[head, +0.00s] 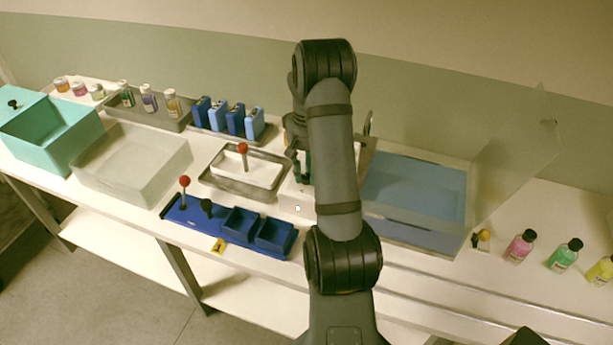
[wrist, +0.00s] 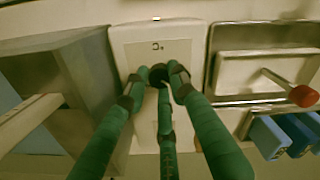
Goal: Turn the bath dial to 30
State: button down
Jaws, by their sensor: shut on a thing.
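The bath dial (wrist: 158,74) is a dark round knob on a white control panel (wrist: 122,40). Its pointer and numbers cannot be read. A small "°C"-like mark sits on the panel beyond it. My gripper (wrist: 160,78) has green fingers closed around the dial. In the head view, my gripper (head: 303,170) is mostly hidden behind my arm, and so is the dial. The white control box (head: 297,206) shows partly left of my arm. The bath (head: 415,190) holds blue water and stands right of my arm, with its clear lid (head: 515,150) raised.
A grey tray with a red-knobbed handle (head: 243,149) stands close left of my gripper. A blue rack (head: 210,228) lies in front of it. Blue bottles (head: 235,118) stand behind. Pink (head: 520,246), green and yellow bottles stand at the far right.

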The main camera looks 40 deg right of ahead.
jog(key=shift+m+b, duration=0.45)
jog(key=shift+m, duration=0.55)
jog(key=c, duration=1.6)
grip_release()
jog(key=shift+o, duration=0.7)
notch_tip(320, 180, up, 12)
